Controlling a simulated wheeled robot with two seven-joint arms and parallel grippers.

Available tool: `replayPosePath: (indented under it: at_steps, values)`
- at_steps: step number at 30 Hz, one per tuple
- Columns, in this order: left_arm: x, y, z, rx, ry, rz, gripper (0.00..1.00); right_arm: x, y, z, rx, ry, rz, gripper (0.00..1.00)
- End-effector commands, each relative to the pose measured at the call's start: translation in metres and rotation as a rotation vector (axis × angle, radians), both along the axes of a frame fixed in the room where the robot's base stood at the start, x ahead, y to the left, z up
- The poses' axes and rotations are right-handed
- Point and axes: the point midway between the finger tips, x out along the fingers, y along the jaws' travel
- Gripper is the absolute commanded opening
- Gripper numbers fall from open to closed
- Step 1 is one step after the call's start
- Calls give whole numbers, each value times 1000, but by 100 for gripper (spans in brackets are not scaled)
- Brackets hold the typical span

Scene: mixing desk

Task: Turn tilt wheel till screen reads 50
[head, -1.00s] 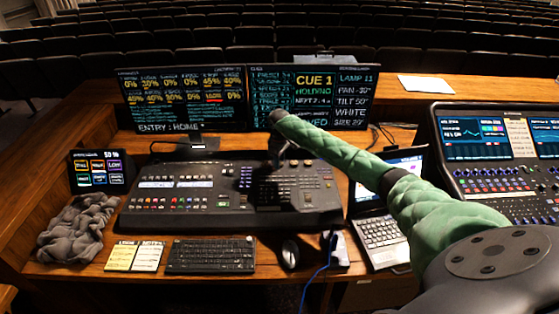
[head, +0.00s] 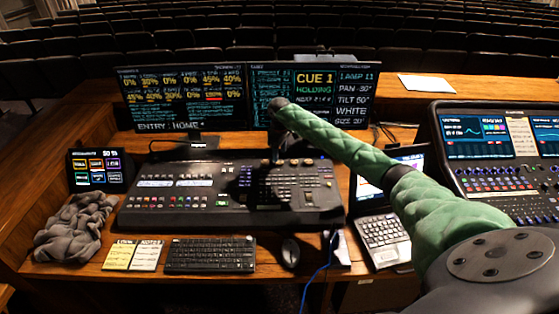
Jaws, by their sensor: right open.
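The lighting console (head: 150,210) lies in the middle of the desk, with keys, faders and small displays. My right gripper (head: 276,162) points down over the right half of the console, open. It is small and dark there, and I cannot tell whether its fingers touch a wheel. The tilt wheel cannot be made out; the gripper and its shadow cover that area. My left gripper is out of view.
The left monitor (head: 183,97) stands behind the console. A small screen (head: 97,168) and grey cloth (head: 75,228) are at left. A keyboard (head: 210,254), note sheets (head: 133,255) and mouse (head: 290,252) lie in front. A laptop (head: 383,238) and sound desk (head: 500,185) are at right.

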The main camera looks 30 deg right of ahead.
Motion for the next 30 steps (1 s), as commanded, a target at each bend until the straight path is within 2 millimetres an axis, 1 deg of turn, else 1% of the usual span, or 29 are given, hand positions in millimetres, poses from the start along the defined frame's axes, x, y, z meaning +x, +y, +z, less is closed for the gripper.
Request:
replayPosePath:
  at_steps: [1,6,10,15,26,28,30]
  values:
    - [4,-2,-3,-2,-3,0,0,1,0,5,0,-4,1,53]
    - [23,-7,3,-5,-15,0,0,1,1,28,1,-2,1,53]
    - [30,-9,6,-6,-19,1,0,0,1,37,0,-1,1,53]
    - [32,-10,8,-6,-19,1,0,0,1,41,1,0,1,53]
    - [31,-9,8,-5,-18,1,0,0,1,40,1,0,0,53]
    - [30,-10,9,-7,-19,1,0,0,1,41,1,0,0,53]
    - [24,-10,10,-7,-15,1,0,0,1,47,0,-1,0,53]
